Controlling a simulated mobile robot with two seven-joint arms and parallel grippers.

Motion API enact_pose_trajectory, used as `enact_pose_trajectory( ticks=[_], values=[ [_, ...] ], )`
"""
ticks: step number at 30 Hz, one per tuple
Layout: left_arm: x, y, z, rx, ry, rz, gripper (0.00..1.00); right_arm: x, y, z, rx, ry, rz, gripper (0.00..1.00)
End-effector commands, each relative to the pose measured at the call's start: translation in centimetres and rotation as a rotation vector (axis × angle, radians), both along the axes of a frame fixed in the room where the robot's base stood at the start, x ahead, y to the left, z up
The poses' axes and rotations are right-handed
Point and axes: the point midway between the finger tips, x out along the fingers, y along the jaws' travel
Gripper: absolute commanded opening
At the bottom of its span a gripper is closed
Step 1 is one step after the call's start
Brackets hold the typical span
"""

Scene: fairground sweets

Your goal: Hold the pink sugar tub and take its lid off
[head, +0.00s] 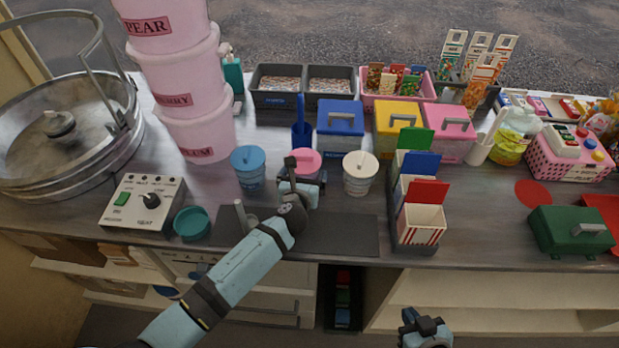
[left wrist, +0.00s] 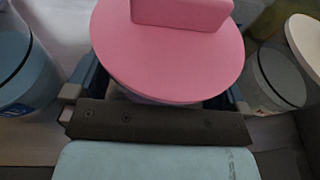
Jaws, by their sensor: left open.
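The pink sugar tub (head: 312,172) stands on the counter between a blue tub and a cream tub. Its round pink lid (head: 312,158) is on it, and the lid with its block-shaped handle fills much of the left wrist view (left wrist: 165,55). My left gripper (head: 302,187) is at the near side of the tub, open, with a finger on each side of it just below the lid. The lid hides most of the tub body, and I cannot tell whether the fingers touch it. My right gripper (head: 425,328) is low at the front, away from the tub, its jaw opening unclear.
The blue tub (head: 247,168) and cream tub (head: 360,175) stand close on either side. A dark mat (head: 345,235) lies in front. A rack of striped boxes (head: 417,225) stands to the right. A blue lidded box (head: 340,128) is behind.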

Motion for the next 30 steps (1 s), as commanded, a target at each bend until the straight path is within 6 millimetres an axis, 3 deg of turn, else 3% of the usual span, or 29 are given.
enact_pose_trajectory(
  ticks=[5,8,9,30],
  values=[
    [0.0,0.0,0.0,0.000,0.000,0.000,1.00,0.0,0.8,0.1,0.015,0.001,-0.001,0.00],
    [0.0,0.0,0.0,0.000,0.000,0.000,0.77,-0.1,1.0,0.1,0.019,0.002,-0.002,0.00],
    [0.0,0.0,0.0,0.000,0.000,0.000,0.76,-0.1,1.0,0.1,0.019,0.002,-0.002,0.00],
    [0.1,-0.1,1.5,-0.002,-0.004,-0.001,0.76,0.1,0.3,2.0,0.009,-0.006,-0.004,0.00]
  ],
)
